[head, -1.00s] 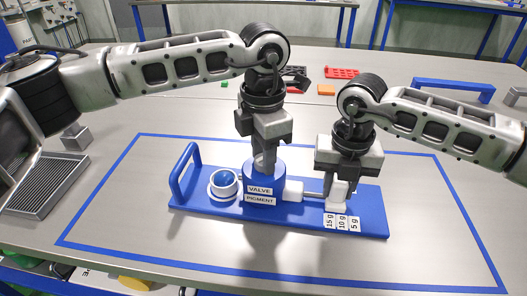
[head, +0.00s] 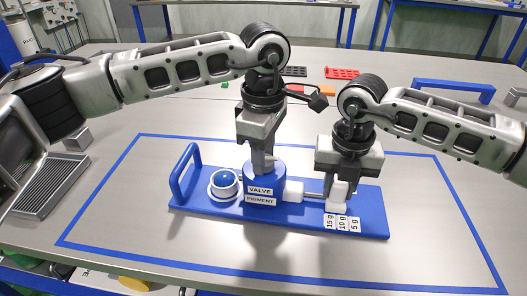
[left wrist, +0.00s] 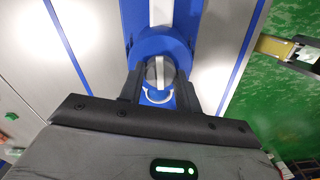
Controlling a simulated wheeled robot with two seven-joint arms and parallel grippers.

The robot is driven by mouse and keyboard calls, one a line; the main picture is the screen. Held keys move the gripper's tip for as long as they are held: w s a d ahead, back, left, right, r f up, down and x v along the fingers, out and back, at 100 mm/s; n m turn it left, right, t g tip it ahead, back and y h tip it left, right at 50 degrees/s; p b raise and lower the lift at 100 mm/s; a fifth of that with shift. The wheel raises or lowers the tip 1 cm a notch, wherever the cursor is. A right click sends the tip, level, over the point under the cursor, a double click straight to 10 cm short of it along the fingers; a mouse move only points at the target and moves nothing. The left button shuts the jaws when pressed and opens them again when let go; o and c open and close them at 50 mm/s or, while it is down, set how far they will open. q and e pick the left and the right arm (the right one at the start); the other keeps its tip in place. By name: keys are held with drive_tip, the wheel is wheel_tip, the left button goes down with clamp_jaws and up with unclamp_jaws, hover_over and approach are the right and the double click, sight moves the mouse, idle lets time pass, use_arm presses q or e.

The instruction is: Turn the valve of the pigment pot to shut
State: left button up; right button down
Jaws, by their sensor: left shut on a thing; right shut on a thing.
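The blue pigment pot (head: 261,186) stands on a blue base plate (head: 300,219), with labels reading VALVE and PIGMENT. My left gripper (head: 262,163) is above the pot and shut on the valve handle on its top, which the fingers mostly hide in the head view. In the left wrist view the grey round valve (left wrist: 160,72) with a pale bar sits between the left fingers. My right gripper (head: 338,190) is shut on a white block (head: 336,206) at the right end of the pot's white side part (head: 293,191), by the 15 g, 10 g and 5 g labels.
A blue line (head: 95,187) frames the work area. Coloured trays (head: 341,73) lie at the back. The table in front of the plate is bare.

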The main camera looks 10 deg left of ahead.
use_arm(q)
drive_tip(key=shift+r+m, duration=0.15)
drive_tip(key=shift+m, duration=0.25)
drive_tip(key=o, duration=1)
wheel_tip(320, 180, up, 12)
idle(0.3)
use_arm(e)
drive_tip(key=c, duration=1)
unclamp_jaws()
